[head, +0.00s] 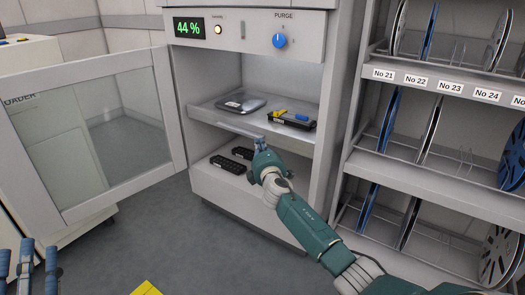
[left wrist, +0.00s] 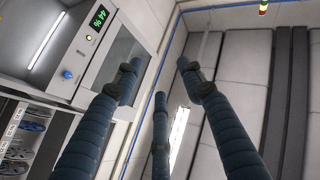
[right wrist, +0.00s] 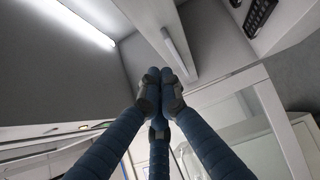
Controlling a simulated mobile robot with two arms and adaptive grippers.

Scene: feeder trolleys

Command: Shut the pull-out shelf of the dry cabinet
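The dry cabinet (head: 238,28) stands open in the head view, its glass door (head: 95,135) swung out to the left. The pull-out shelf (head: 215,116) is in the middle of the opening; its front edge appears slightly out from the cabinet front. A silvery pack (head: 240,103) and a black tray with yellow and blue parts (head: 292,118) lie on it. My right gripper (head: 262,143) is at the shelf's front edge. In the right wrist view its fingertips (right wrist: 161,77) are together, close to a pale bar handle (right wrist: 175,52); contact is unclear. My left gripper (head: 27,252) is open and empty, away from the cabinet.
Black trays (head: 228,165) lie on the cabinet floor below the shelf. A rack of reels (head: 440,85) stands close on the right, beside my right arm. A white unit (head: 28,60) stands behind the door.

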